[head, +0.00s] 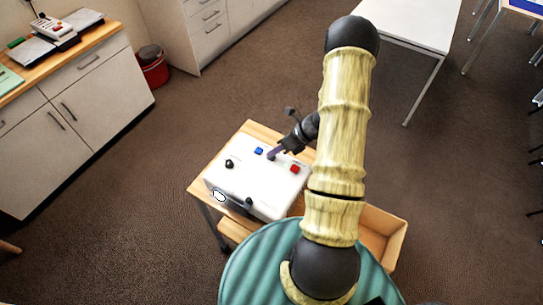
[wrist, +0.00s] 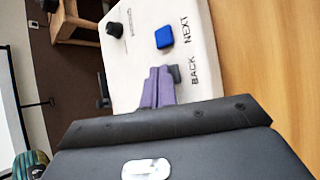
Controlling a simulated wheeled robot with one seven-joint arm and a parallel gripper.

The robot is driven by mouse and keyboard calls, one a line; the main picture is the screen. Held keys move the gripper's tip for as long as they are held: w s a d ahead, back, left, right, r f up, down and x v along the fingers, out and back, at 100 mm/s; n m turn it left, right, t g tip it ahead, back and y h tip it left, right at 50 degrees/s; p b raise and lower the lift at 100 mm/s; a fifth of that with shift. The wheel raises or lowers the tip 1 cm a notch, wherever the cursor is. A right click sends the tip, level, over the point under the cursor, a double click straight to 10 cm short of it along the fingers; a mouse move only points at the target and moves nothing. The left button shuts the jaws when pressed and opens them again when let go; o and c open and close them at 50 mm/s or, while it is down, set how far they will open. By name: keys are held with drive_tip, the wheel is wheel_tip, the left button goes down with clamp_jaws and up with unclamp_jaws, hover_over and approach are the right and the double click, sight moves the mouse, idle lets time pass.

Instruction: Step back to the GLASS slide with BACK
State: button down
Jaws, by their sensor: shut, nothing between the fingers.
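A white control box (head: 250,180) sits on a small wooden table; it also shows in the wrist view (wrist: 195,50). In the wrist view, a blue button (wrist: 164,37) lies by the word NEXT, and a dark grey button (wrist: 175,74) lies by the word BACK. My gripper (wrist: 158,88) has purple fingers, shut together with nothing between them. The fingertips are right beside the grey button and partly cover it; I cannot tell whether they touch. In the head view, my gripper (head: 272,155) is at the box top, between the blue button (head: 259,150) and a red button (head: 294,169).
A black knob (head: 229,163) stands up from the box top. An open wooden tray (head: 396,232) is beside the small table, partly behind my arm. A white table (head: 412,25), a counter (head: 90,45) and a red bin (head: 152,68) stand farther off.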

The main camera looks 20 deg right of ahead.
sight(275, 157)
drive_tip(key=shift+f, duration=0.2)
drive_tip(key=shift+r, duration=0.1)
idle(0.4)
drive_tip(key=shift+r+p, duration=0.65)
drive_tip(key=shift+r, duration=0.15)
drive_tip(key=shift+r+p, duration=2.1)
drive_tip(key=shift+r, duration=0.45)
